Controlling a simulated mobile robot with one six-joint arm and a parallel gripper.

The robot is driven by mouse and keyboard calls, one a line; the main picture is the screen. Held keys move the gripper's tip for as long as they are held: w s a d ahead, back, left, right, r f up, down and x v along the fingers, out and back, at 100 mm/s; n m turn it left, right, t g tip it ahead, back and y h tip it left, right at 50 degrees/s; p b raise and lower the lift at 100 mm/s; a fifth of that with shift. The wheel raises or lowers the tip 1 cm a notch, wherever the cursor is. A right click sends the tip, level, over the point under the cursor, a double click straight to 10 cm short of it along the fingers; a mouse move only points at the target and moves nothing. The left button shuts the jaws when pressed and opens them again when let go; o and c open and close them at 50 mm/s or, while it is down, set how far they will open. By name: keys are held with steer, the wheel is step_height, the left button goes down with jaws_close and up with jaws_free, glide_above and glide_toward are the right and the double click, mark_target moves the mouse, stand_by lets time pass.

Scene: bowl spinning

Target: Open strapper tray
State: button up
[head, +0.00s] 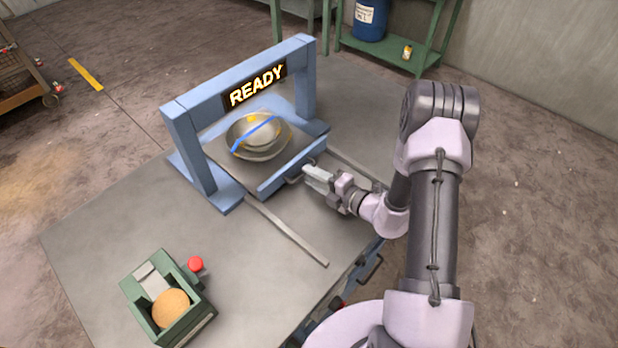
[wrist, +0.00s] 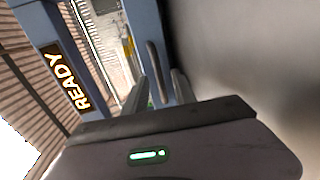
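The blue strapper (head: 188,105) is an arch on the table with a lit READY sign (head: 257,86); the sign also shows in the wrist view (wrist: 68,80). Its tray, with a blue front panel (head: 291,166), sits under the arch. Stacked metal bowls (head: 240,133) with a blue band across them rest on the tray. A handle (head: 292,179) sticks out from the panel; it also shows in the wrist view (wrist: 155,72). My gripper (head: 309,172) is at the handle. In the wrist view its fingers (wrist: 158,95) are apart, with the handle seen between them; contact is unclear.
Two rails (head: 290,234) run from the strapper toward the table's near edge, with free tabletop between them. A green box (head: 140,294) with a round tan top and a red button (head: 195,264) stand at the near left. A green shelf (head: 395,52) stands behind.

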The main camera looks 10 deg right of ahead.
steer(key=shift+x, duration=0.85)
jaws_close()
stand_by(0.8)
